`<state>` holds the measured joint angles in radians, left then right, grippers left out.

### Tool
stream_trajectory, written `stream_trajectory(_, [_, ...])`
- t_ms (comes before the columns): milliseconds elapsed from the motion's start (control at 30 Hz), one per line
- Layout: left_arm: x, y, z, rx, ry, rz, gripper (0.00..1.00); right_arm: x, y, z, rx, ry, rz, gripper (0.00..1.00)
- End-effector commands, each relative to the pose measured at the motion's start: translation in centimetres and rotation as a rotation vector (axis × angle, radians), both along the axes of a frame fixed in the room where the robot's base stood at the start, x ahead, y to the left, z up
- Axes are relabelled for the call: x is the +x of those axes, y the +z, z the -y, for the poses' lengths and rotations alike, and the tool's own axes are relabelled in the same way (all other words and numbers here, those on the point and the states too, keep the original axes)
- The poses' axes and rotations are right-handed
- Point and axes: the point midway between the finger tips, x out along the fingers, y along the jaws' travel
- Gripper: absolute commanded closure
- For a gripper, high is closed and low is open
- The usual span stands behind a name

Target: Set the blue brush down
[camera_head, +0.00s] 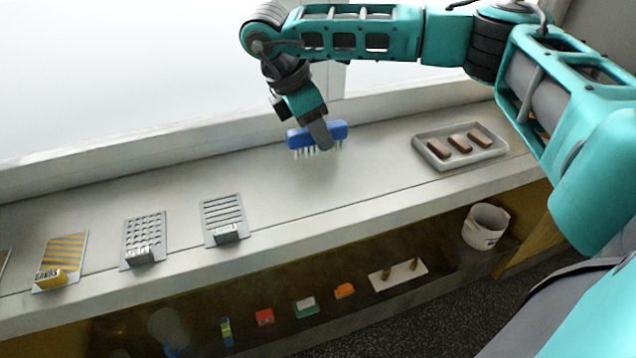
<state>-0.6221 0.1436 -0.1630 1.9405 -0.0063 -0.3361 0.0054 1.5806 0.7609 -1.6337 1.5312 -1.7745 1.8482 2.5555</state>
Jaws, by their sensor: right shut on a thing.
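The blue brush (297,137) has a blue back and pale bristles pointing down. It is in the head view, upper middle, over the grey counter (290,190). My right gripper (318,137) is shut on the brush from above, and its fingers hide part of the blue back. The bristles are at or just above the counter; I cannot tell whether they touch it. My left gripper is not in the view.
A grey tray (432,159) with brown bars stands to the right. Sample plates lie to the left: slotted (222,212), perforated (145,236) and yellow-striped (64,255). The counter around the brush is clear. A lower shelf holds small coloured items and a white bucket (485,227).

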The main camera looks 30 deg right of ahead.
Motion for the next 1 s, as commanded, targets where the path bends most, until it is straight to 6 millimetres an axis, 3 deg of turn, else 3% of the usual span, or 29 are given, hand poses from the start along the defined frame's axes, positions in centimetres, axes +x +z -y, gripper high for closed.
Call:
stream_trajectory(100, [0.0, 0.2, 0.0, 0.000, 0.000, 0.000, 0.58, 0.0, -3.3, 0.0, -0.001, 0.001, -0.003, 0.99])
stream_trajectory(300, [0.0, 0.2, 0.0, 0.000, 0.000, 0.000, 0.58, 0.0, -7.1, 0.0, 0.000, 0.002, 0.000, 0.99])
stream_trajectory(567, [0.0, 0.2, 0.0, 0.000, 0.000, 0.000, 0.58, 0.0, -9.1, 0.0, -0.001, 0.002, -0.001, 0.99])
stream_trajectory(767, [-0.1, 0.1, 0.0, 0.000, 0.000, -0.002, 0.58, 0.0, -12.0, 0.0, -0.001, 0.003, 0.000, 0.99])
stream_trajectory(1000, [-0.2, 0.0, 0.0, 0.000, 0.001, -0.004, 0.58, 0.0, -12.3, 0.0, 0.000, 0.002, 0.003, 0.99])
